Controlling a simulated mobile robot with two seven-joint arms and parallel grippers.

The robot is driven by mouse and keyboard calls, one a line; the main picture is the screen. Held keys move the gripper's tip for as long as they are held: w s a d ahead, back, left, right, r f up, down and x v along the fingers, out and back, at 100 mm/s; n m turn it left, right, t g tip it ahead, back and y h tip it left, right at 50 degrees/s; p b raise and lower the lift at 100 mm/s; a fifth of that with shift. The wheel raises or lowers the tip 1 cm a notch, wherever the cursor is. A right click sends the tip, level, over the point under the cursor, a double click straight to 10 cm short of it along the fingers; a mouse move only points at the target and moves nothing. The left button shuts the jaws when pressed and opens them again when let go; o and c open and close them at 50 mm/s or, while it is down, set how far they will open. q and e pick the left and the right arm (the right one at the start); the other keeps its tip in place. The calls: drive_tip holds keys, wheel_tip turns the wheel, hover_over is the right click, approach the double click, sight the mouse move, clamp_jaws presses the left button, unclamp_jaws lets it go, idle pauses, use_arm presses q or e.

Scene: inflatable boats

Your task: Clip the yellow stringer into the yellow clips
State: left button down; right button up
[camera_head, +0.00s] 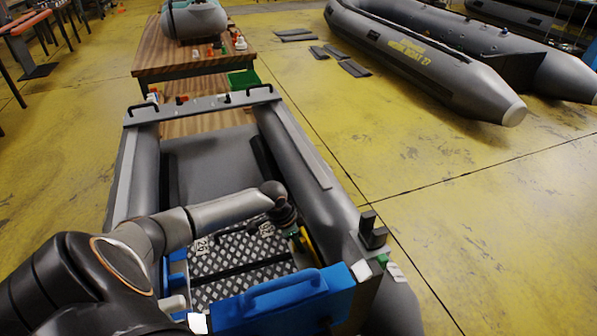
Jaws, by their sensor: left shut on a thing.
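The yellow stringer (309,246) shows as a short, narrow yellow strip inside the near right part of a grey inflatable boat (317,203), between the floor panels and the right tube. My left arm reaches in from the lower left. My left gripper (297,234) is at the stringer and shut on it; its fingers are small and dark here. A small green part shows beside the fingers. I cannot make out the yellow clips, nor whether the stringer touches any. My right gripper is not in view.
Metal tread-plate floor panels (235,268) lie in the boat. A blue part (270,300) spans its near end, with a black fitting (372,232) at the right. A wooden table (190,62) and green bin (242,79) stand beyond.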

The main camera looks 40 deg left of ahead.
use_arm(q)
drive_tip(key=shift+f, duration=0.3)
idle(0.5)
drive_tip(key=c, duration=0.8)
unclamp_jaws()
drive_tip(key=shift+o, duration=0.6)
drive_tip(key=p+v, duration=0.1)
drive_tip(key=v, duration=0.5)
drive_tip(key=shift+s+a+r, duration=0.15)
drive_tip(key=shift+r, duration=0.25)
wheel_tip(320, 180, up, 5)
drive_tip(key=p, duration=0.1)
hover_over(291, 251)
drive_tip(key=s, duration=0.1)
drive_tip(key=shift+s+a+r, duration=0.2)
drive_tip(key=shift+a+r, duration=0.05)
drive_tip(key=shift+a, duration=0.05)
